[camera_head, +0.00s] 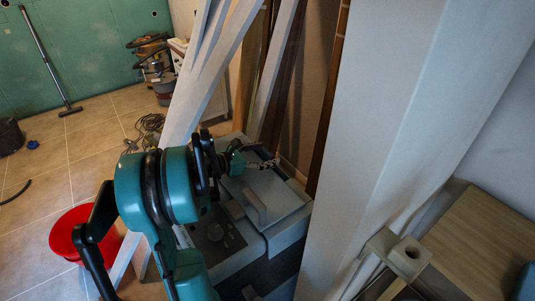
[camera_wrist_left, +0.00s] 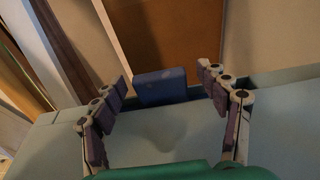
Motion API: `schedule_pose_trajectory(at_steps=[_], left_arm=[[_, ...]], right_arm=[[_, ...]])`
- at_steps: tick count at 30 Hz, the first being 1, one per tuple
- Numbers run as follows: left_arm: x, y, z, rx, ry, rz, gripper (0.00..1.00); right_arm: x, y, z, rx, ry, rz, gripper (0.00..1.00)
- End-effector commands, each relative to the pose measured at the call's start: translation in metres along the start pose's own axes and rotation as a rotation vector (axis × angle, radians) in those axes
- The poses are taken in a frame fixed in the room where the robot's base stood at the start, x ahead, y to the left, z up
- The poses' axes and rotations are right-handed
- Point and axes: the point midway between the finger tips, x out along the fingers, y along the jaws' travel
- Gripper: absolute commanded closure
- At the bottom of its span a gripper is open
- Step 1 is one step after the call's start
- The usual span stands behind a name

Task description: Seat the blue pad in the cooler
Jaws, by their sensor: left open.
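The cooler (camera_head: 283,190) is a pale grey-blue box with a raised handle and a round knob on top. In the left wrist view its broad light top (camera_wrist_left: 165,135) fills the lower half. The blue pad (camera_wrist_left: 161,87) is a small block standing upright at the top's far edge, in line with a dark slot; how deep it sits I cannot tell. My left gripper (camera_head: 263,164) is above the far part of the cooler. In the wrist view its fingers (camera_wrist_left: 163,77) are spread wide, one on each side of the pad, apart from it. My right gripper is not in view.
A wide pale post (camera_head: 375,120) stands right of the cooler, and leaning boards (camera_head: 215,75) are behind it. A red bucket (camera_head: 68,232) is on the tiled floor at left. A wooden surface (camera_head: 475,245) is at lower right.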

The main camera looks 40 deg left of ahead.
Motion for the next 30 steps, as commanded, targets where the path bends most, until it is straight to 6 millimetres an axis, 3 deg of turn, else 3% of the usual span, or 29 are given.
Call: schedule_pose_trajectory(at_steps=[9, 15, 30], left_arm=[[-0.069, 0.001, 0.000, -0.002, -0.001, 0.005, 0.26], [-0.099, 0.001, 0.000, -0.001, -0.001, 0.003, 0.26], [-0.108, 0.000, 0.000, 0.000, 0.000, 0.000, 0.26]], right_arm=[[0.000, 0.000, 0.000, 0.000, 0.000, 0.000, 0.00], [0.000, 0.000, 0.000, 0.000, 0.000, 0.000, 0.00], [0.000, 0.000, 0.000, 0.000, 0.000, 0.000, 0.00]])
